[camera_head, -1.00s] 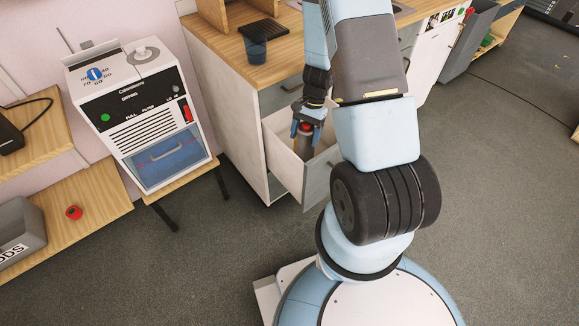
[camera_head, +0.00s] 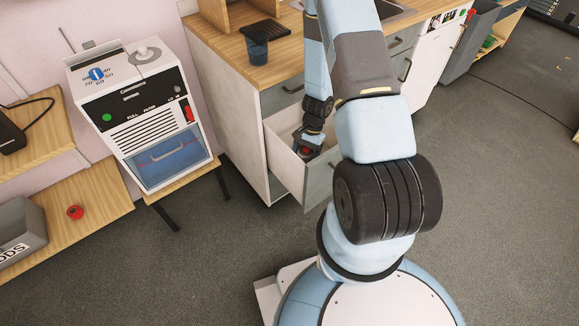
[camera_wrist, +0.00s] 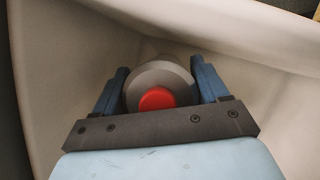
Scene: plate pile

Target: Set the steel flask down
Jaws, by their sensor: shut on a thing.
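The steel flask (camera_wrist: 177,76) is a grey cylinder with a red button on its top, seen from above in the wrist view. My gripper (camera_wrist: 160,84) is shut on it, with one blue finger on each side. In the head view my gripper (camera_head: 306,149) is down inside an open drawer (camera_head: 287,160), and only a bit of red shows between its fingers. The wrist view shows the drawer's pale walls (camera_wrist: 55,60) around the flask. The flask's lower end is hidden, so I cannot tell whether it touches the drawer floor.
The drawer stands pulled out of a wooden-topped cabinet (camera_head: 229,120). A white drying machine (camera_head: 140,115) stands to the left.

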